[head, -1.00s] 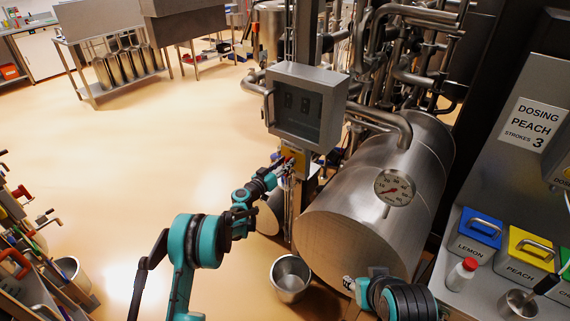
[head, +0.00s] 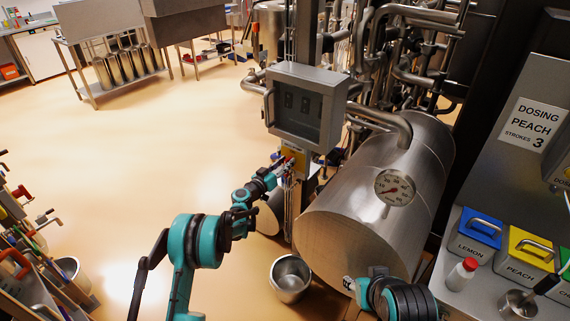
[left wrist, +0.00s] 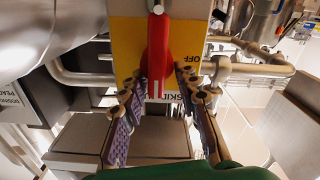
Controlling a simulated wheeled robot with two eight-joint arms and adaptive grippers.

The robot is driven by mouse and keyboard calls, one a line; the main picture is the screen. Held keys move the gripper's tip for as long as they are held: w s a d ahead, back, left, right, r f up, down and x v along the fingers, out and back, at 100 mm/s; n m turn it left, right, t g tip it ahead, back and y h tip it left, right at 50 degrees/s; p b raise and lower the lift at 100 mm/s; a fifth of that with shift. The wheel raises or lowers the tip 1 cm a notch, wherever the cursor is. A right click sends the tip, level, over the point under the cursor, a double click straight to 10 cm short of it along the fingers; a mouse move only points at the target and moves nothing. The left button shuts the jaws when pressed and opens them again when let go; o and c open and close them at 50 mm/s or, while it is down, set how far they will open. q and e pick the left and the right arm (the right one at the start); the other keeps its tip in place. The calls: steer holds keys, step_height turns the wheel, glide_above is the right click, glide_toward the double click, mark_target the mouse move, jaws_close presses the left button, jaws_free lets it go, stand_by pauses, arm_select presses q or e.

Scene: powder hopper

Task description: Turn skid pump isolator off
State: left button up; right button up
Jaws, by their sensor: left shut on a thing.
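The skid pump isolator is a yellow plate (left wrist: 127,45) with a red handle (left wrist: 156,45), filling the top middle of the left wrist view. The handle lies along the picture's vertical, with a white line near its lower end. In the head view the left gripper (head: 286,167) is at the post below a grey box.
A grey control box (head: 305,105) hangs just above the isolator. A large steel tank (head: 365,205) with a dial gauge (head: 395,187) stands to its right. A steel bucket (head: 290,277) is on the floor below. Open floor lies to the left.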

arm_select(q)
steer(key=o, duration=0.8)
steer(key=v, duration=1.2)
